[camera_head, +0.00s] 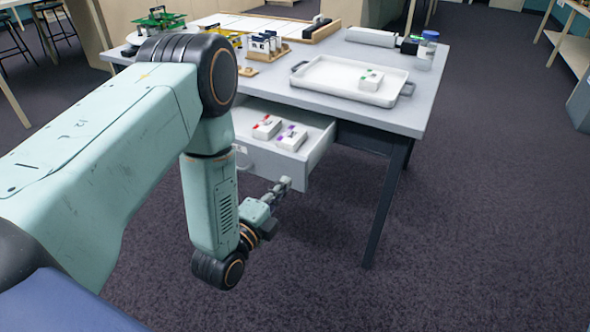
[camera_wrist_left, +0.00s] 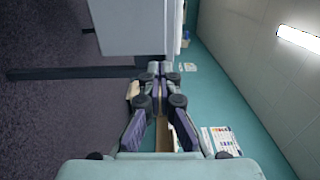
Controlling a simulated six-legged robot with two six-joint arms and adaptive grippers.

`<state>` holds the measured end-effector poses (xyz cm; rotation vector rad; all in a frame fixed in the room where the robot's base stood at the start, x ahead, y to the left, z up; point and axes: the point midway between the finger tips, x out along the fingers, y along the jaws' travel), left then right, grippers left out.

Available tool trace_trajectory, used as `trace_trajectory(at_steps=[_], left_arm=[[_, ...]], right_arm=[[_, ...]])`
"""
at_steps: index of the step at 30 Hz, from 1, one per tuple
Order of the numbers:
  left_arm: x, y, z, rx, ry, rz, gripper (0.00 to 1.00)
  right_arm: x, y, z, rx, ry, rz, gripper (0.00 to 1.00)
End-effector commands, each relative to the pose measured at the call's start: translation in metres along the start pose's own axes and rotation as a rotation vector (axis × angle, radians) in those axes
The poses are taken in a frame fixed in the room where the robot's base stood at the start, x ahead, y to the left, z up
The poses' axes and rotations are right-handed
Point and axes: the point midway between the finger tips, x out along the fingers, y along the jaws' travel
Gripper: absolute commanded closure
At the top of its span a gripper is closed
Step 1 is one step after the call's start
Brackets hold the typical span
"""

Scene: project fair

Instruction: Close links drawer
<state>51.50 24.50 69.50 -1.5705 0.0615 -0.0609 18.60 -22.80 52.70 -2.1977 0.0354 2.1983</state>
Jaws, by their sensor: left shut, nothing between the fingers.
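The drawer (camera_head: 318,150) under the grey table stands open, pulled out toward me. It holds two small white boxes, one with red marks (camera_head: 267,127) and one with purple marks (camera_head: 291,138). My left gripper (camera_head: 284,185) is shut and empty, low in front of the drawer's front panel; I cannot tell whether it touches it. In the left wrist view the gripper (camera_wrist_left: 153,68) has its fingers together beside a pale panel (camera_wrist_left: 130,25), likely the drawer. My arm hides the left part of the drawer front. My right gripper is not in view.
On the grey table (camera_head: 385,115) stand a white tray (camera_head: 335,82) with a small white box (camera_head: 370,79), a wooden rack (camera_head: 262,50) and a jar (camera_head: 426,50). A dark table leg (camera_head: 388,205) stands right of the drawer. The carpet at right is clear.

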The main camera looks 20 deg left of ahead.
Motion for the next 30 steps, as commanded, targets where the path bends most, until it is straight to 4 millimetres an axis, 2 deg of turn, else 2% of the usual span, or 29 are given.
trace_trajectory(at_steps=[1, 6, 12, 30], left_arm=[[0.011, 0.002, -0.001, 0.002, 0.002, -0.006, 1.00], [0.039, 0.003, 0.000, 0.002, 0.001, -0.004, 1.00], [0.058, 0.002, 0.000, 0.001, 0.001, -0.002, 1.00], [0.067, 0.001, 0.000, 0.001, 0.000, -0.002, 1.00]], right_arm=[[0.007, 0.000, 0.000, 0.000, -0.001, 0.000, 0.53], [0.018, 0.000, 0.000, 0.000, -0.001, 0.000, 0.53], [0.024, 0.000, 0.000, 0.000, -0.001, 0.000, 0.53], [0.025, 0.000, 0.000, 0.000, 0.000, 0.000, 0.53]])
